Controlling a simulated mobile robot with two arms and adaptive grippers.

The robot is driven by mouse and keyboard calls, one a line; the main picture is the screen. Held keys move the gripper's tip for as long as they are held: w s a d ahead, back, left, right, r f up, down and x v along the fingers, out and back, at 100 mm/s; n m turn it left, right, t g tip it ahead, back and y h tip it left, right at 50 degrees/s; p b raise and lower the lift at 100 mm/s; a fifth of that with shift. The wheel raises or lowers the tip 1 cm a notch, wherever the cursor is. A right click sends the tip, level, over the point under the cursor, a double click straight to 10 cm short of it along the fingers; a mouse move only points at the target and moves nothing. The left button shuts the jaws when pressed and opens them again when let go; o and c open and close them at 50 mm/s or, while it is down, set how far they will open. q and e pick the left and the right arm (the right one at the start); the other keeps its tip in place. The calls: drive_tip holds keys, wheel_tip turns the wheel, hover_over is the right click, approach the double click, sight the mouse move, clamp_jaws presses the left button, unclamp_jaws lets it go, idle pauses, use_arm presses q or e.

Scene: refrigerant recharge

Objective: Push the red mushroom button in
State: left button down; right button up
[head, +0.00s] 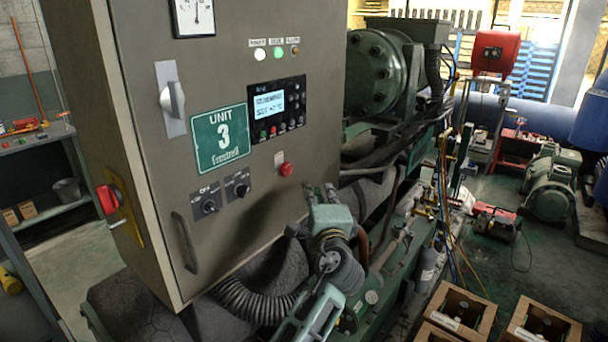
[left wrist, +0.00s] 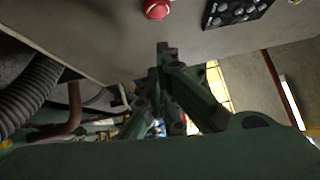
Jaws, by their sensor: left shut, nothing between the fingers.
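The red mushroom button (head: 286,169) sits on the front of the grey control cabinet (head: 235,40), low and near its right edge. It also shows at the top of the left wrist view (left wrist: 157,9). My left gripper (head: 321,191) is shut and empty. It is to the right of and below the button in the head view, apart from it. In the left wrist view the closed fingertips (left wrist: 166,50) lie below the button in the picture, with a gap between them. My right gripper is out of view.
The cabinet also bears a display panel (head: 276,107), a green "UNIT 3" sign (head: 220,139), two black knobs (head: 208,206) and a handle (head: 184,243). A ribbed hose (head: 250,303) and green machinery (head: 385,70) crowd the space below and behind. Wooden crates (head: 458,310) stand at lower right.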

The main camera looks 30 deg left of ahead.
sight(285, 169)
use_arm(q)
drive_tip(key=w+a+p, duration=0.2)
drive_tip(key=a, duration=0.3)
drive_tip(key=shift+w+a+r+p, duration=0.2)
drive_tip(key=shift+a+r+p, duration=0.1)
drive_tip(key=shift+a+r, duration=0.1)
drive_tip(key=shift+a+r, duration=0.2)
drive_tip(key=shift+a, duration=0.55)
